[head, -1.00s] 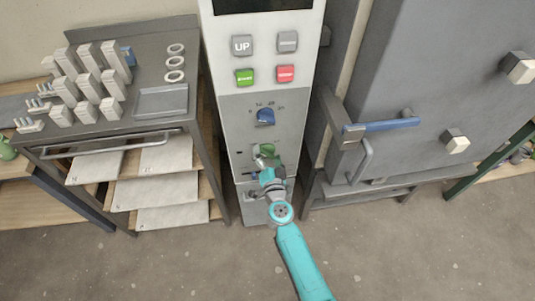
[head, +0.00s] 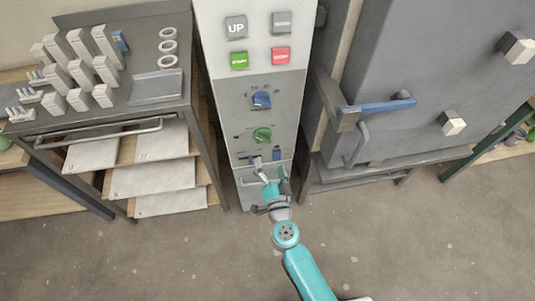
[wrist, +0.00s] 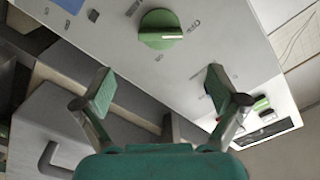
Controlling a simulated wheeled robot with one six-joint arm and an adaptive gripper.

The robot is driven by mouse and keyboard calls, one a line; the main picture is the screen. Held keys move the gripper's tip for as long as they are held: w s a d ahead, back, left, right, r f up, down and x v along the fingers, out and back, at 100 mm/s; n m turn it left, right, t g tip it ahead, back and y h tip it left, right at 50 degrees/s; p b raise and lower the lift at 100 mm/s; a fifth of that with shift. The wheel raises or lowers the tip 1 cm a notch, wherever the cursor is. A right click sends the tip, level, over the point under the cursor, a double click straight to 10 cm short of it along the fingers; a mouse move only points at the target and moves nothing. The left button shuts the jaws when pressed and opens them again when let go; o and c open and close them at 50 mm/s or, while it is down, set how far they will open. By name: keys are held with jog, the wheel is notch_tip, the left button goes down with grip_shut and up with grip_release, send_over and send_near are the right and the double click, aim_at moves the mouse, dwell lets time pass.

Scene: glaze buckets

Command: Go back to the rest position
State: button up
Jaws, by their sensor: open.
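My teal gripper (head: 270,170) is low in front of the grey control cabinet (head: 283,85), below the green knob (head: 262,135). Its two fingers are spread with nothing between them. In the wrist view my gripper (wrist: 160,90) is open, and the green knob (wrist: 160,29) is beyond the fingertips, apart from them. A blue knob (head: 261,99) sits above the green one. Small blue switches near the cabinet's lower part are partly hidden by the fingers.
Green, red and grey buttons and an UP button (head: 236,27) are higher on the cabinet. A rack with shelves (head: 152,178) stands left. A large grey kiln-like box (head: 430,70) with a blue-handled latch (head: 388,106) stands right. The floor (head: 420,240) in front is clear.

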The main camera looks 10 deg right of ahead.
jog(key=shift+s, duration=0.6)
jog(key=s+d+r+n, duration=0.15)
jog(key=s+d, duration=0.25)
jog(key=s, duration=0.6)
jog(key=s+d+f+n, duration=0.15)
jog(key=s+d, duration=0.25)
jog(key=s, duration=0.6)
jog(key=s+r+n+g, duration=0.1)
jog(key=s+r+n, duration=0.1)
jog(key=s, duration=0.4)
jog(key=s+d+r+n+g, duration=0.1)
jog(key=s+r+n, duration=0.1)
jog(key=s+r, duration=0.3)
jog(key=s+r+n+g, duration=0.1)
jog(key=s+r, duration=0.3)
jog(key=s, duration=0.5)
jog(key=shift+d+n, duration=0.35)
jog(key=shift+n, duration=0.05)
